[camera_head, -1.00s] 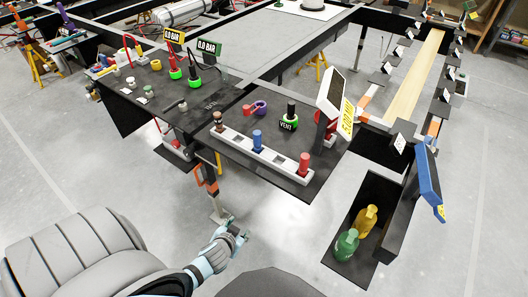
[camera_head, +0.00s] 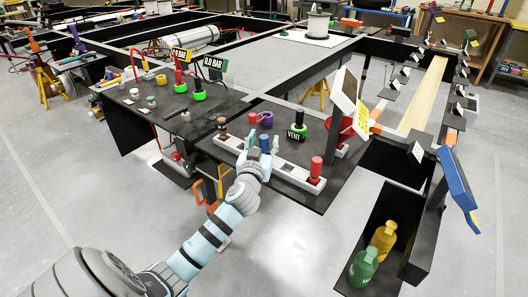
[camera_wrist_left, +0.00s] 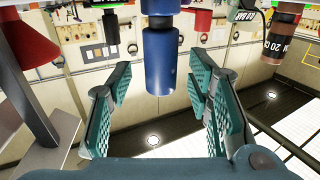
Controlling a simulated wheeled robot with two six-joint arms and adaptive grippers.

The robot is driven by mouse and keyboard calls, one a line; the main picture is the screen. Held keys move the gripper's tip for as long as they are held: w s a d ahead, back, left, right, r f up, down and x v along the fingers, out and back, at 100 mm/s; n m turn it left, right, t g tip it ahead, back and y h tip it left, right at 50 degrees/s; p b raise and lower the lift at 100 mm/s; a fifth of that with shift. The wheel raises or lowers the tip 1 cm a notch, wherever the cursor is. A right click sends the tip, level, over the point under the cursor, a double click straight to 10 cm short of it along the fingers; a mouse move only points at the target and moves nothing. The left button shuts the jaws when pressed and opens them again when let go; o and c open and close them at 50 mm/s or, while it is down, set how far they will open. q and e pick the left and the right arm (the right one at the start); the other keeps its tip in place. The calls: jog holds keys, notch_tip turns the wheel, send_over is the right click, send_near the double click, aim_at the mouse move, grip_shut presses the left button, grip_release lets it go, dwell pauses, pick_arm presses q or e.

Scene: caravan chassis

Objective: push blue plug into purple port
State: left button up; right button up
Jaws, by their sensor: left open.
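The blue plug (camera_head: 264,141) stands in the white rack (camera_head: 290,171) on the black panel. In the left wrist view the blue plug (camera_wrist_left: 160,62) is centred between the spread teal fingers, with visible gaps on both sides. My left gripper (camera_head: 263,150) is open at the plug, and its fingers partly hide the plug in the head view. The purple port (camera_head: 265,118), a ring lying on the panel, is just behind the plug. My right gripper is not in view.
A brown plug (camera_head: 222,126) and a red plug (camera_head: 316,168) stand in the same rack. A black knob in a green ring marked VENT (camera_head: 297,132) and an upright display (camera_head: 345,92) are to the right. Green (camera_head: 363,266) and yellow (camera_head: 384,238) bottles sit lower right.

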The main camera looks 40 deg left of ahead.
pick_arm(q)
jog(key=shift+w+a+f, duration=0.1)
jog(key=shift+w+a, duration=0.15)
jog(key=shift+w, duration=0.25)
jog(key=shift+s, duration=0.1)
grip_shut()
